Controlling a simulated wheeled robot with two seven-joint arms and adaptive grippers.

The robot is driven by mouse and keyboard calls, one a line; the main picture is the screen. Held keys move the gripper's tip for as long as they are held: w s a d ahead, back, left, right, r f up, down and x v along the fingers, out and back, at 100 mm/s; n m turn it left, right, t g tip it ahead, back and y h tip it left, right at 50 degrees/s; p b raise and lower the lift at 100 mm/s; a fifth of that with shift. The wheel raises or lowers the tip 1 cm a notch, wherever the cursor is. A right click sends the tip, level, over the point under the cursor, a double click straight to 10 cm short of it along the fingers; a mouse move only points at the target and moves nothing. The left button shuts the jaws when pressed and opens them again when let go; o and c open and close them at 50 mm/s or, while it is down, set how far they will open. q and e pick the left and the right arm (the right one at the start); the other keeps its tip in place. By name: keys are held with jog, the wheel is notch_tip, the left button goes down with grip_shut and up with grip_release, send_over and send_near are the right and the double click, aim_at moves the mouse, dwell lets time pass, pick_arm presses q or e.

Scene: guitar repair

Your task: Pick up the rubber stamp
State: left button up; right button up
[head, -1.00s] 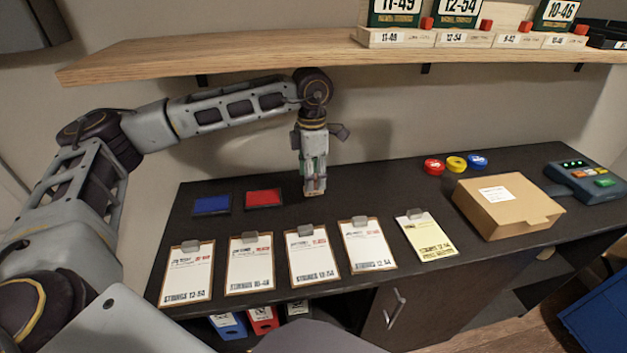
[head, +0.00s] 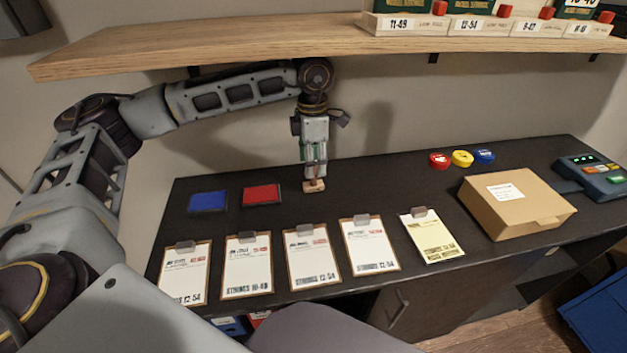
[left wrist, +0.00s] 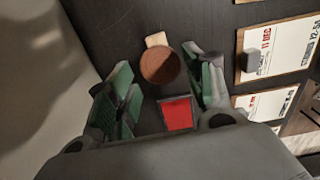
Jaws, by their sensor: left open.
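The rubber stamp (head: 314,186) stands on the dark worktop, right of the red ink pad. It has a pale wooden base, and in the left wrist view its round brown knob (left wrist: 160,66) faces the camera. My left gripper (head: 315,174) points down right above the stamp. In the left wrist view the green-grey fingers of the left gripper (left wrist: 156,62) are apart, one on each side of the knob. I cannot tell whether either finger touches it. My right gripper is not in view.
A red ink pad (head: 262,195) and a blue ink pad (head: 208,202) lie left of the stamp. Several clipboards (head: 312,257) line the front edge. A cardboard box (head: 520,208) and coloured round tins (head: 462,158) are at the right. A wooden shelf (head: 220,50) hangs above my arm.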

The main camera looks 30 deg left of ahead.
aim_at(313, 179)
pick_arm(q)
jog(key=shift+f, duration=1.1)
jog(key=shift+d+f+b, duration=0.1)
jog(key=shift+f+b, duration=0.2)
jog(key=shift+f, duration=2.3)
jog(key=shift+c, duration=0.4)
jog(key=c, duration=0.9)
